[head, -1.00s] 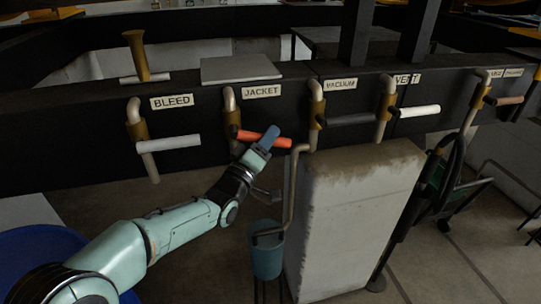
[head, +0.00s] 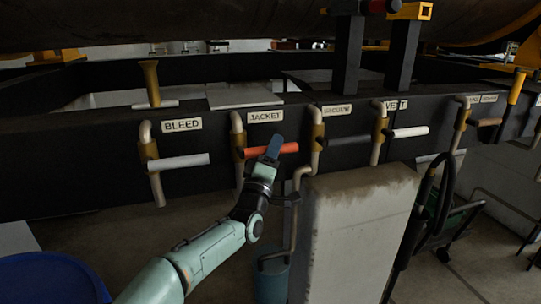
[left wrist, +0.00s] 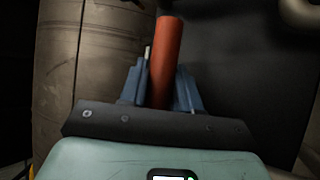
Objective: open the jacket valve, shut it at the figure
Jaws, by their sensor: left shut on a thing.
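The jacket valve has a brass body (head: 238,144) on a pipe, under the JACKET label (head: 265,116), and an orange bar handle (head: 288,148) pointing right, level with its neighbours. My left gripper (head: 273,148) is shut on this handle, near its outer end. In the left wrist view the orange handle (left wrist: 166,60) stands between the blue fingers, its free end beyond them. I can see no flow and no readable figure. My right gripper is not in view.
White-handled BLEED (head: 185,161) is to the left; black-handled VACUUM (head: 348,139) and white-handled VENT (head: 410,132) are to the right. A grey block (head: 355,235) stands close right of my arm. A blue-green bucket (head: 272,280) sits under a bent pipe.

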